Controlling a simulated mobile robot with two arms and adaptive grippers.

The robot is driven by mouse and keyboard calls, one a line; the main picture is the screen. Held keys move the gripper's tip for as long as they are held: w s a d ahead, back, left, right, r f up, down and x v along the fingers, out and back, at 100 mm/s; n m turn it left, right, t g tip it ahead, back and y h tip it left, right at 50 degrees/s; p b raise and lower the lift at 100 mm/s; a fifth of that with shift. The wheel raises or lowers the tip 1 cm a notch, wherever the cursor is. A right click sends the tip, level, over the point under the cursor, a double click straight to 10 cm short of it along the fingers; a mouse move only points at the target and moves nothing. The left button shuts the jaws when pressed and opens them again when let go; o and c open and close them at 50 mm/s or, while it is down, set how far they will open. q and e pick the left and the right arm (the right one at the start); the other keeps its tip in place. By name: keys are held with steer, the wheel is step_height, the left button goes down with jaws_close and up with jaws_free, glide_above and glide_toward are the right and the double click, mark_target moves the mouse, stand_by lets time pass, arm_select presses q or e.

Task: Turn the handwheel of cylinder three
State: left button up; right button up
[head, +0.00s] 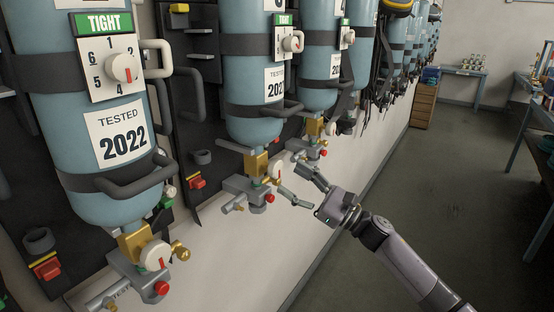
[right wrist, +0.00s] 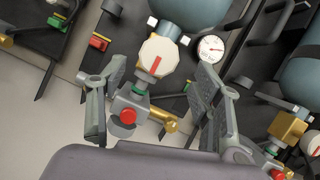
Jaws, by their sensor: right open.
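A white handwheel with a red mark shows in the right wrist view (right wrist: 160,55), above a grey valve body with a red knob (right wrist: 127,116) and a brass knob (right wrist: 165,122). In the head view it appears to be the white handwheel (head: 275,170) under the second cylinder from the left (head: 250,75). No cylinder number is readable, so I cannot tell which one is cylinder three. My right gripper (head: 287,178) is open and empty; its fingers stand either side of this valve in the right wrist view (right wrist: 160,76). Touching cannot be told. My left gripper is out of view.
A nearer cylinder (head: 90,110) with its own white handwheel (head: 155,255) hangs at the left. Another cylinder (head: 322,65) hangs beyond, its valve (head: 312,140) close to my gripper. Carrying handles and dark backplates stand near. The floor (head: 440,200) to the right is clear.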

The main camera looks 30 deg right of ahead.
mark_target(280, 171)
steer(key=p+x, duration=0.1)
steer(key=x, duration=0.3)
steer(key=shift+w+a+r+p, duration=0.1)
steer(key=shift+a+r+p, duration=0.1)
steer(key=shift+r+p, duration=0.15)
steer(key=shift+w+a, duration=0.2)
steer(key=shift+w, duration=0.3)
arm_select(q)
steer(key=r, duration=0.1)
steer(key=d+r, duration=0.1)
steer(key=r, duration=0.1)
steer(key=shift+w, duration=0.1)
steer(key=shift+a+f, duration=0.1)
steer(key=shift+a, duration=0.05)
arm_select(e)
steer(key=shift+c, duration=0.4)
steer(key=shift+c, duration=0.6)
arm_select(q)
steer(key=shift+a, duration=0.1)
arm_select(e)
steer(key=c, duration=1)
